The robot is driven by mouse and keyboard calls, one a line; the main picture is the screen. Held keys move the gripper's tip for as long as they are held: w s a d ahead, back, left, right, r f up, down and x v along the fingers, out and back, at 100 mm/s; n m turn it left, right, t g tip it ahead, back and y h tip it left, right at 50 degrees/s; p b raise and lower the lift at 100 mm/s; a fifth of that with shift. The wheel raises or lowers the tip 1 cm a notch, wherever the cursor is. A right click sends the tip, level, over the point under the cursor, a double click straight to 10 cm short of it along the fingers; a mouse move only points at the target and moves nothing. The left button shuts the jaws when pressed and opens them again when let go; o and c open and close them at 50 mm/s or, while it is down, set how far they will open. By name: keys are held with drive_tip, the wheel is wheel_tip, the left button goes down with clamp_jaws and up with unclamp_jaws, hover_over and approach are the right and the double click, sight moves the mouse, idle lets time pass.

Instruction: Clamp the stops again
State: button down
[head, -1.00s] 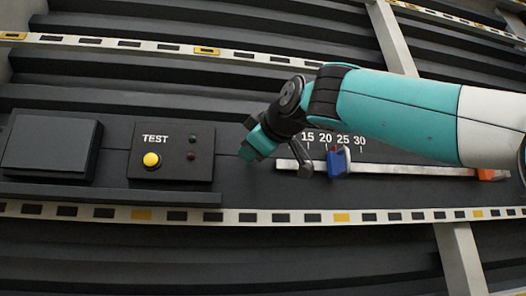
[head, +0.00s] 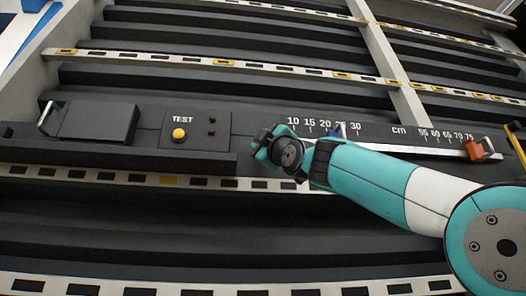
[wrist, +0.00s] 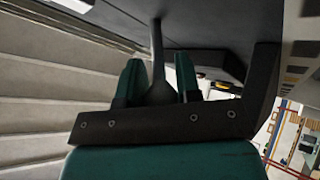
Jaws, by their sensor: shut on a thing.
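My gripper (head: 262,146) is at the left end of the cm scale, just right of the TEST panel. In the wrist view its two teal fingers (wrist: 158,64) are shut on a dark lever (wrist: 157,88), broad near the palm and thin toward the dark panel. The lever is hidden in the head view. The blue stop (head: 335,131) shows just above my forearm, near the 25 mark, partly hidden. The orange-red stop (head: 474,150) is at the right end of the metal rail (head: 425,150), near the 75 mark. Whether either stop is clamped cannot be told.
Slotted white strips (head: 130,179) and dark ledges cross the wall above and below. A yellow part (head: 517,143) is at the right edge.

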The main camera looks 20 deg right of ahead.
drive_tip(key=shift+w+f+n+t+y+b, duration=0.1)
drive_tip(key=shift+f+n+t+y+b, duration=0.25)
drive_tip(key=shift+y+b, duration=0.2)
drive_tip(key=shift+r, duration=0.1)
drive_tip(key=c, duration=0.9)
unclamp_jaws()
drive_tip(key=b+v, duration=1)
drive_tip(key=v, duration=0.7)
drive_tip(key=shift+f+b, duration=0.25)
drive_tip(key=shift+b, duration=0.05)
